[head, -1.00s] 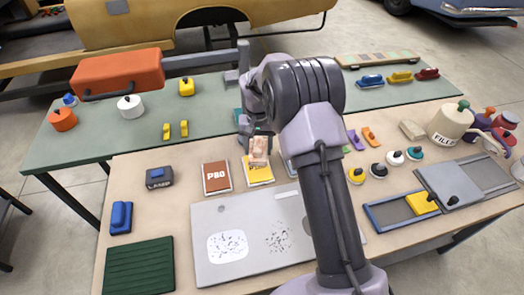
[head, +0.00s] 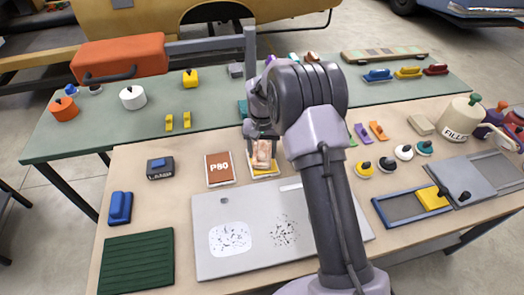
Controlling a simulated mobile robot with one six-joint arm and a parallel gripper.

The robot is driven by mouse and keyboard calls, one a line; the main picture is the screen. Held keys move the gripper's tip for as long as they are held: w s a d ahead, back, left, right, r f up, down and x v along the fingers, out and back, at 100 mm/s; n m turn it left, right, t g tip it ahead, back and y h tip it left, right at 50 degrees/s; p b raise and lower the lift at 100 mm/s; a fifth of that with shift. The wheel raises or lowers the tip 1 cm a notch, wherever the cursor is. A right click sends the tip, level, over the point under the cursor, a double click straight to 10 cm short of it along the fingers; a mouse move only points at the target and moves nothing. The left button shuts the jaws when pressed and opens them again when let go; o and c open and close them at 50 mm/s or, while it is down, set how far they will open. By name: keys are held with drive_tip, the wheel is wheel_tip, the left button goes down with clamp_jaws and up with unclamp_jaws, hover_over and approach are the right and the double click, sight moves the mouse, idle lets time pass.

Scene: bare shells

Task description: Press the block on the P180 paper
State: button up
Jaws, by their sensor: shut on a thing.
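My gripper (head: 262,138) is shut on a pinkish-tan block (head: 263,154) in the head view. The block is over a yellow sheet of paper with a pale border (head: 268,172), and it covers most of that sheet, so its label cannot be read. The block looks very close to the sheet or touching it; I cannot tell which. A brown sheet marked P80 (head: 219,169) lies just left of the yellow one. My arm hides the area to the right of the yellow sheet.
A grey panel (head: 215,265) with two speckled patches lies in front of the sheets. A black-and-blue box (head: 160,169), a blue block (head: 120,208) and a green ribbed mat (head: 137,262) are at left. Several round knobbed pieces and a filler tub (head: 455,120) stand at right.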

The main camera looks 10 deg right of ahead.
sight(262, 147)
drive_tip(key=shift+f+b, duration=0.3)
drive_tip(key=shift+f, duration=0.3)
idle(1.3)
drive_tip(key=shift+r, duration=0.1)
wheel_tip(262, 147, up, 7)
drive_tip(key=p, duration=0.5)
drive_tip(key=shift+s, duration=0.1)
idle(0.4)
